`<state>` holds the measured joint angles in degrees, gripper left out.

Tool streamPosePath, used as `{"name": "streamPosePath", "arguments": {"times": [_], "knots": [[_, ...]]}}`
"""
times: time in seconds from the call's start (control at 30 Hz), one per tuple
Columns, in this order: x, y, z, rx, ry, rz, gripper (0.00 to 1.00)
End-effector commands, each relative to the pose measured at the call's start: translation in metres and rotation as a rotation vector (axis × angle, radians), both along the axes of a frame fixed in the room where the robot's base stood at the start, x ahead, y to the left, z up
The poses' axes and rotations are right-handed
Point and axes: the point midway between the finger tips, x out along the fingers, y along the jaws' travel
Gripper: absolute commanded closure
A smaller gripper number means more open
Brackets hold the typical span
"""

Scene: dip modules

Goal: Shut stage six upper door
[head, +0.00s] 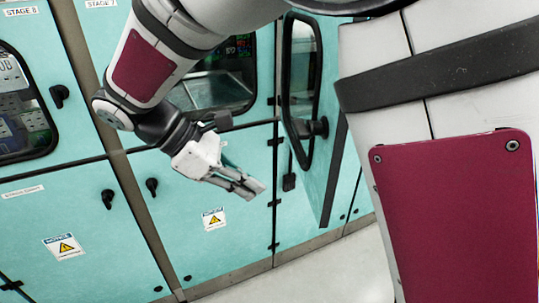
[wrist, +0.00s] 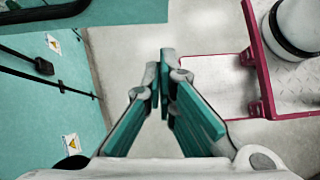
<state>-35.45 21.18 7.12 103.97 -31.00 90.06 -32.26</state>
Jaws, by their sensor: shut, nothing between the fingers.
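An upper teal door (head: 335,150) stands open in the head view, swung out from the cabinet row to the right of the stage 7 unit. It has a dark-framed window (head: 301,70) and a black handle (head: 318,127). No stage six label is readable. My gripper (head: 255,189) is left of the open door and apart from it in the picture, in front of the lower cabinet panels. Its fingers are together with nothing between them. In the wrist view, my gripper (wrist: 165,80) points out over the floor. A teal panel edge (wrist: 120,12) crosses the top left there; I cannot tell whether it is the door.
Cabinets labelled stage 7 (head: 101,3) and stage 8 (head: 20,12) line the left, with black latches and a warning notice (head: 214,218) on the lower panels. Pale floor (head: 335,265) is clear before them. My arm hides much of the right side.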

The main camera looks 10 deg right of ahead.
Motion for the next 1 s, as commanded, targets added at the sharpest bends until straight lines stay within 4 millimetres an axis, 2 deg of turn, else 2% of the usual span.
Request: {"name": "streamPosePath", "arguments": {"times": [0.13, 0.27, 0.73, 1.0], "knots": [[0.001, 0.005, -0.004, -0.025, 0.021, 0.028, 1.00], [0.000, -0.004, -0.012, -0.028, 0.022, 0.028, 1.00], [-0.005, -0.067, -0.074, -0.026, 0.023, 0.023, 1.00], [-0.006, -0.099, -0.073, -0.023, 0.020, 0.025, 1.00]]}}
